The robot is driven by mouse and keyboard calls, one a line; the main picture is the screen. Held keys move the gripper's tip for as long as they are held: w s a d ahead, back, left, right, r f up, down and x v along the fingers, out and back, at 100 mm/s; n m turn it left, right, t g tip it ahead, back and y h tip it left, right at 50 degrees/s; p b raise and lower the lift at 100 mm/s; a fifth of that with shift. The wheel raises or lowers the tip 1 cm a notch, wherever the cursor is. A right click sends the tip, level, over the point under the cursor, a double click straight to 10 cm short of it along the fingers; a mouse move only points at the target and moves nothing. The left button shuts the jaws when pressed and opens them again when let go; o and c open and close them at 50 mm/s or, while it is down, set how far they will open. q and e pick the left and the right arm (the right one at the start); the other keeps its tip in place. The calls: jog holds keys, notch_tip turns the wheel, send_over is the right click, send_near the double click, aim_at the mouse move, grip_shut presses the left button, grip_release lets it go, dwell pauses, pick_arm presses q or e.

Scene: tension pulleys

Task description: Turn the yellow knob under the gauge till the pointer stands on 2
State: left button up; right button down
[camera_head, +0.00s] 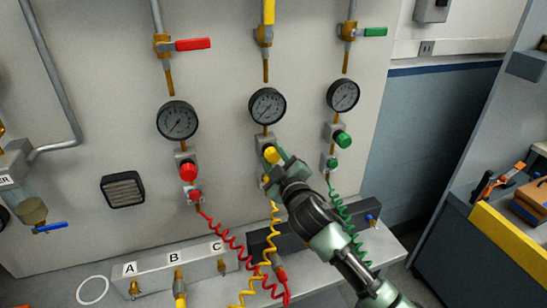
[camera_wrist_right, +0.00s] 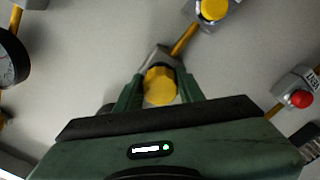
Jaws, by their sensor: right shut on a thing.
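The yellow knob (camera_head: 271,154) sits on a grey regulator block below the middle gauge (camera_head: 267,105) on the wall panel. The gauge has a white face and black rim. Its pointer seems to lean to the lower left, but the numbers are too small to read. My right gripper (camera_head: 278,161) is shut on the yellow knob, coming from the lower right. In the right wrist view the yellow knob (camera_wrist_right: 160,86) lies between the two green fingers, with its front facing the palm. My left gripper is not in view.
A red knob (camera_head: 188,172) and its gauge (camera_head: 178,120) are to the left, a green knob (camera_head: 342,139) and its gauge (camera_head: 343,95) to the right. Coiled red, yellow and green hoses hang below. In the right wrist view another yellow knob (camera_wrist_right: 213,8) and a red button (camera_wrist_right: 301,98) are close by.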

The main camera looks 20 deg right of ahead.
jog(key=m, duration=0.2)
jog(key=shift+f+m, duration=0.1)
jog(key=shift+m, duration=0.3)
jog(key=m, duration=0.2)
jog(key=shift+m, duration=0.4)
jog(key=m+p, duration=0.1)
jog(key=m, duration=0.4)
jog(key=shift+a+m, duration=0.1)
jog(key=shift+m, duration=0.6)
jog(key=c, duration=0.9)
grip_release()
jog(key=shift+s, duration=0.15)
